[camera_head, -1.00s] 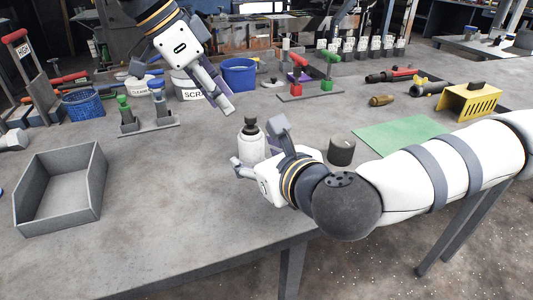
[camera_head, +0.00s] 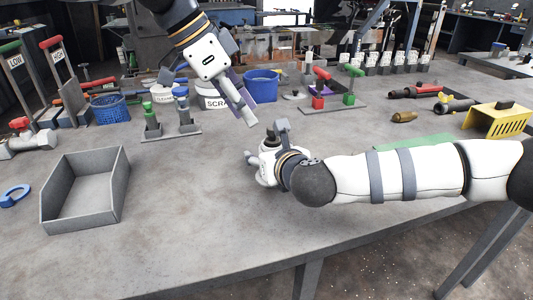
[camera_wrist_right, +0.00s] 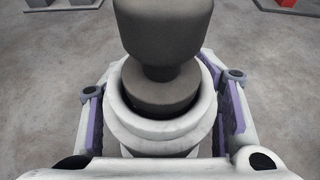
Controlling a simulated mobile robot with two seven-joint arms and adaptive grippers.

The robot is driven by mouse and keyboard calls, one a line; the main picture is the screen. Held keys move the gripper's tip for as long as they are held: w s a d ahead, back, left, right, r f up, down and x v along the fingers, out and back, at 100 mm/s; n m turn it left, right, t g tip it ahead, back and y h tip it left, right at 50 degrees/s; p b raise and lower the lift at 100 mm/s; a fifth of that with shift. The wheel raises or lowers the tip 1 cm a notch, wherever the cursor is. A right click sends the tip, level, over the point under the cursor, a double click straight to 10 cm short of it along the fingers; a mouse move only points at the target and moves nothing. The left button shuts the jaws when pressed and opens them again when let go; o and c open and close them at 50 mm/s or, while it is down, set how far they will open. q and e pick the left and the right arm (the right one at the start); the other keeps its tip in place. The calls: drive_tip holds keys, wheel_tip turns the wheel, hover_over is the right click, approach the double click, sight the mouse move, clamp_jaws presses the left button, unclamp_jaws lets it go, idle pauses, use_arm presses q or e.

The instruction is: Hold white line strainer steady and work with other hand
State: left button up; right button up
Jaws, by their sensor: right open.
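The white line strainer, a white ringed body with a dark grey knob on top, stands upright on the bench. In the wrist view its white body (camera_wrist_right: 165,135) sits between the two purple-padded fingers of my right gripper (camera_wrist_right: 165,115), which is open around it. In the head view its dark top (camera_head: 271,139) shows between the fingers of the right gripper (camera_head: 265,145); the gripper hides much of its body. My left gripper (camera_head: 248,113) hangs above the bench, up and left of the strainer, apart from it. Its jaw opening is not clear from this angle.
A grey open bin (camera_head: 85,195) stands at the left. Behind are a stand with green and blue handles (camera_head: 171,130), a blue bucket (camera_head: 261,84), and a red-and-green-handled stand (camera_head: 338,100). A yellow slotted block (camera_head: 497,121) is at the right. The bench front is clear.

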drive_tip(key=c, duration=1.1)
drive_tip(key=o, duration=0.5)
drive_tip(key=c, duration=0.3)
drive_tip(key=shift+c, duration=0.2)
drive_tip(key=shift+f, duration=0.2)
